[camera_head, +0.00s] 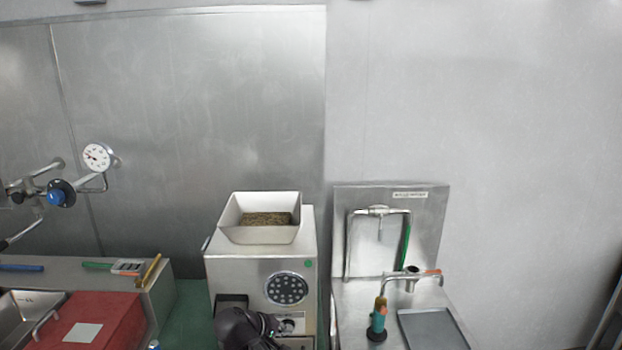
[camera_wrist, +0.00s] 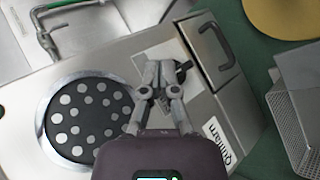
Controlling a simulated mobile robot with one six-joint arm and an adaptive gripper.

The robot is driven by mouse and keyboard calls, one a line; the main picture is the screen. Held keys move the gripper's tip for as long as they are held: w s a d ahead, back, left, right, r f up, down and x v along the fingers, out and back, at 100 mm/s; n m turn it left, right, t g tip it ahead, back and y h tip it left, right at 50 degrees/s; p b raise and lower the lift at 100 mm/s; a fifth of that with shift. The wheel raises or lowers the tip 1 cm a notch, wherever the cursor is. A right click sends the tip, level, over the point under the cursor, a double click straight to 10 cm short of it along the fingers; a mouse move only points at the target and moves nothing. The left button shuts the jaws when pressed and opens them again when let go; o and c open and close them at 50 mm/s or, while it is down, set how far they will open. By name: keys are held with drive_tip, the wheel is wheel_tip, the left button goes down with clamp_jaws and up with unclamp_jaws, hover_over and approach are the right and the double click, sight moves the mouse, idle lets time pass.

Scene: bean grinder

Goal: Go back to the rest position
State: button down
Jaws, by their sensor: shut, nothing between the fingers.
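The bean grinder (camera_head: 227,275) is a metal box with a hopper (camera_head: 263,236) of beans on top. Its front has a round perforated dark disc (camera_head: 286,289); this disc (camera_wrist: 88,122) also shows large at the left in the wrist view. My gripper (camera_wrist: 160,92) is shut and empty in the wrist view, in front of the grinder's face, with its fingertips over a dark knob (camera_wrist: 183,72). I cannot tell whether they touch it. In the head view my dark arm end covers the lower front of the grinder, and the fingers are not clear there.
A red box (camera_head: 112,318) and a sink stand at the left. At the right is a metal sink counter with a faucet (camera_head: 425,275) and a grey tray (camera_head: 430,328). A wire basket (camera_wrist: 300,125) lies at the right in the wrist view.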

drive_tip(key=s+d+f+m+g+y, duration=0.2)
drive_tip(key=s+d+m, duration=0.1)
drive_tip(key=d, duration=0.4)
drive_tip(key=s+d+f+m+g+y, duration=0.2)
drive_tip(key=s+d+m+y, duration=0.1)
drive_tip(key=d, duration=0.5)
drive_tip(key=s+d+f+m+g+y, duration=0.2)
drive_tip(key=s+d+f, duration=0.1)
drive_tip(key=d, duration=0.5)
drive_tip(key=shift+d+m+g+y, duration=0.2)
drive_tip(key=shift+m+g+y, duration=0.1)
drive_tip(key=shift+m, duration=0.1)
